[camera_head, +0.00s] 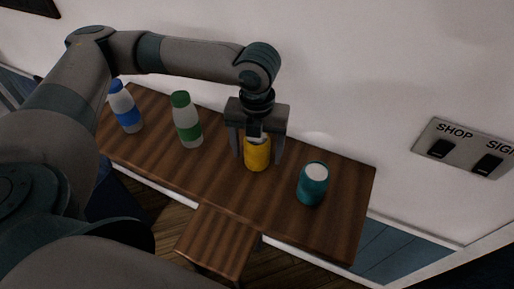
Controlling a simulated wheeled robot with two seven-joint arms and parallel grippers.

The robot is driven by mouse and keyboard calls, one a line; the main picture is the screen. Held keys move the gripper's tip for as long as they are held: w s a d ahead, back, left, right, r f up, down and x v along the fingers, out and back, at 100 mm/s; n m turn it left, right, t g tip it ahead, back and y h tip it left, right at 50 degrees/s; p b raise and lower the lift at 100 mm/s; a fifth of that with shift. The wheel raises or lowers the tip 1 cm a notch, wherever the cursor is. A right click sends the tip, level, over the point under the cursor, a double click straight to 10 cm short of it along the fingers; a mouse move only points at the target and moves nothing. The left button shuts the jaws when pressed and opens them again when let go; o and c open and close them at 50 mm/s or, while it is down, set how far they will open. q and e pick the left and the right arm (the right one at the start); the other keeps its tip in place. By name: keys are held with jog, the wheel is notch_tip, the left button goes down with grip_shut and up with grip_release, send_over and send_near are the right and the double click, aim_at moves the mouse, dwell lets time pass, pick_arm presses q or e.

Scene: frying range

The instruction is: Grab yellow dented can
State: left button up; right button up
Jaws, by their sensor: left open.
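The yellow can (257,155) stands upright on the wooden table, near its middle. My left gripper (256,153) points down over the can from above. It is open, with one finger on either side of the can. The gripper hides the can's top, and I cannot tell whether the fingers touch it. No dent is clear from this view. My right gripper is not in view.
A teal can (312,186) stands to the right on the wooden table (340,215). A green-capped bottle (187,120) and a blue-capped bottle (125,107) stand to the left. A white wall with a switch plate (465,149) rises behind.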

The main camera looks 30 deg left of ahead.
aim_at(258, 141)
pick_arm(q)
jog(key=c, duration=1.1)
jog(key=shift+r, duration=0.1)
